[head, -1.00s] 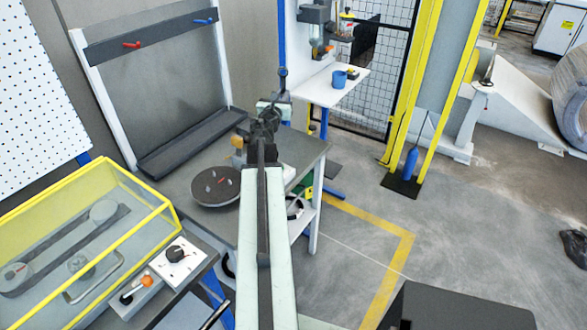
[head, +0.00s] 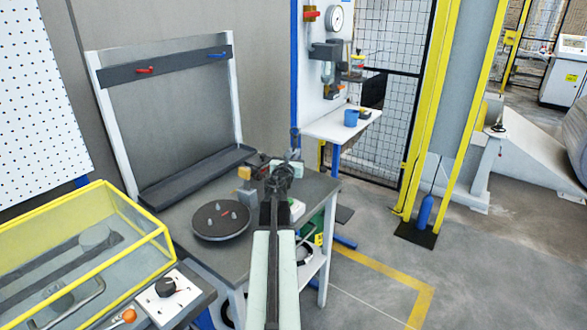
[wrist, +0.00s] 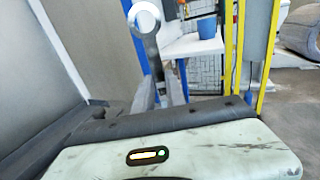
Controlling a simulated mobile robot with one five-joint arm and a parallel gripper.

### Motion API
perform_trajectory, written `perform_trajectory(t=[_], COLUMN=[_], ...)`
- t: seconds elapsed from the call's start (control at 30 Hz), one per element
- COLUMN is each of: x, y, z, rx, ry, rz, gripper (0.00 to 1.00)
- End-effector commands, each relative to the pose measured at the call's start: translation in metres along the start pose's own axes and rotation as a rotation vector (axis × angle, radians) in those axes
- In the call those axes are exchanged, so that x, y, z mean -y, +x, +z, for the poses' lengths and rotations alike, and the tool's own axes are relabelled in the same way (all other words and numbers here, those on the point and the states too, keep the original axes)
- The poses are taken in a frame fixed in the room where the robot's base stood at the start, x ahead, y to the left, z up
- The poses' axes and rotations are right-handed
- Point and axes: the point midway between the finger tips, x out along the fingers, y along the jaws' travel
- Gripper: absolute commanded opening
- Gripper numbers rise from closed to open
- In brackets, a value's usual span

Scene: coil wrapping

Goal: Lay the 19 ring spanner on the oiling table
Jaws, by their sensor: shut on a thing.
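The spanner (wrist: 146,22) shows in the wrist view as a shiny ring end with a shank running down to my gripper (wrist: 165,90). My gripper is shut on it, with the ring end pointing up and away. Its size marking cannot be read. In the head view my gripper (head: 290,160) is above the back right part of a dark-topped workbench (head: 185,188). A white table (head: 340,128) stands beyond it, with a blue cup (head: 351,118) on top. No label shows which of these is the oiling table.
A round dark plate (head: 221,220) with small pegs lies on the workbench. A rack with red and blue hooks (head: 145,70) stands behind. A yellow-framed guard box (head: 90,240) is at the left. Floor (head: 375,230) is open at right, near yellow posts (head: 425,110).

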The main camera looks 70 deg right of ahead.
Motion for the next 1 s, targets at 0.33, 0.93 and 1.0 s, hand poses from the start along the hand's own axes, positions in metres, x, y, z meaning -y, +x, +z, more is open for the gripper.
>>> perform_trajectory(t=[0.33,0.93,1.0], x=[-0.001,-0.002,-0.002], y=[0.000,0.000,0.000], z=[-0.030,-0.032,-0.028], rx=[0.000,0.000,0.000], ry=[0.000,0.000,0.000], rz=[0.001,0.002,0.002], gripper=[0.00,0.38,0.38])
